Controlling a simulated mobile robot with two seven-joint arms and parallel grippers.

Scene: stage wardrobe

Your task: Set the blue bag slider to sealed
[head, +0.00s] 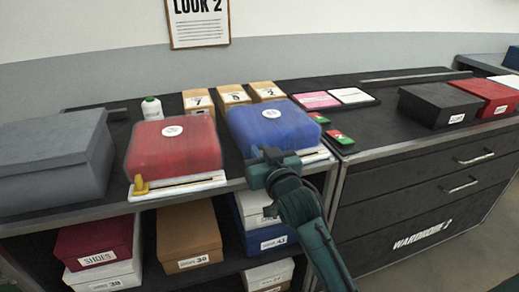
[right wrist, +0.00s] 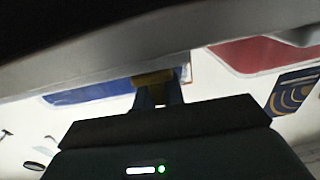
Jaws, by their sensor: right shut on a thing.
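The blue bag (head: 272,125) lies on a white base at the front edge of the counter, with a round white label on top. My right gripper (head: 262,158) is at the left part of its front edge and hides the slider in the head view. In the right wrist view, my right gripper (right wrist: 157,92) is shut on the yellow slider (right wrist: 153,78), with the blue bag (right wrist: 95,92) behind it. The right part of the bag's front strip (head: 315,154) is bare. My left gripper is not in view.
A red bag (head: 175,146) with its own yellow slider (head: 141,186) at the left end lies to the left. A large grey box (head: 50,160) stands farther left. Numbered boxes (head: 234,95) stand behind. Shoe boxes (head: 188,235) fill the shelf below.

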